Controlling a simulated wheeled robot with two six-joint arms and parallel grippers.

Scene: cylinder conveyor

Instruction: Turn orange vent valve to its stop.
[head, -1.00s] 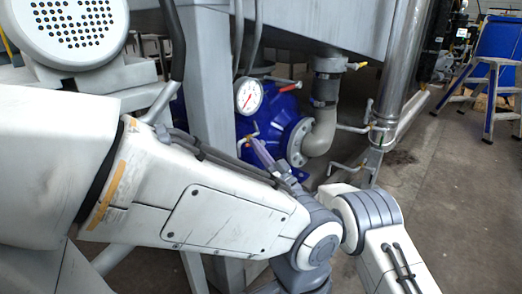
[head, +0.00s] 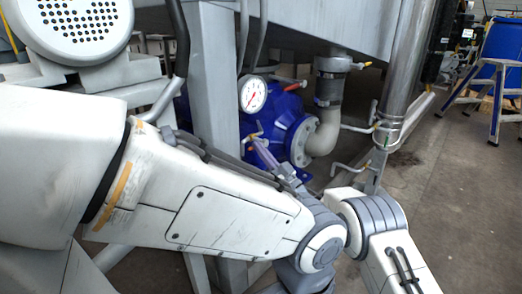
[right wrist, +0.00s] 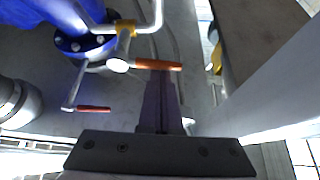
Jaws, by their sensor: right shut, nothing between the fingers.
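The orange vent valve handle (right wrist: 158,65) lies across the top centre of the right wrist view, on a fitting beside the blue pump. In the head view a small orange-yellow handle (head: 252,137) shows just below the gauge, close to my gripper. My right gripper (right wrist: 160,76) is shut and empty. Its fingertips are right at the orange handle, near its middle; I cannot tell whether they touch it. In the head view the same gripper (head: 263,153) shows partly behind a white arm link of mine. My left gripper is not in view.
A blue pump (head: 275,127) with a white gauge (head: 252,95) stands under the grey tank. A red-handled valve (right wrist: 93,108) sits left of the fingers. A steel pipe (head: 402,85) and a blue step stand (head: 495,75) are at right. Open floor lies between them.

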